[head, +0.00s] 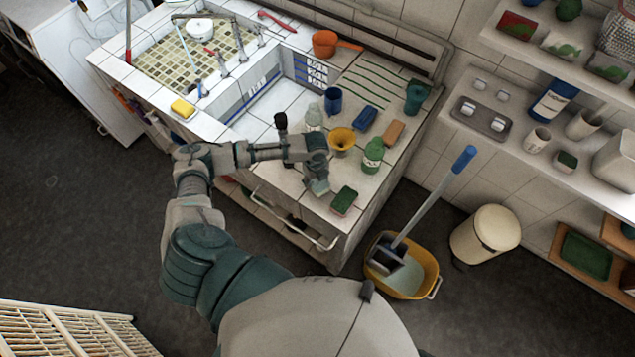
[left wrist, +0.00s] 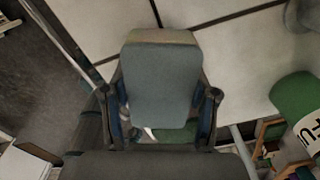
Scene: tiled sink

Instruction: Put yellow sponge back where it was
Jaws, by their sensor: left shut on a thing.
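A yellow sponge (head: 183,108) lies on the tiled edge at the left front corner of the sink. My left gripper (head: 314,172) is over the right part of the tiled counter, far to the right of that sponge. It is shut on a grey-blue block with a tan end, sponge-like in shape. The block fills the middle of the left wrist view (left wrist: 160,75), between the two fingers; a small part shows in the head view (head: 319,187). Whether it touches the counter is unclear. My right gripper is not in view.
A green sponge (head: 344,200) lies just right of the gripper, with a green bottle (head: 373,154) and yellow funnel (head: 342,139) behind. Blue (head: 365,118) and orange-brown (head: 394,132) blocks lie farther back. A yellow mop bucket (head: 428,264) stands on the floor.

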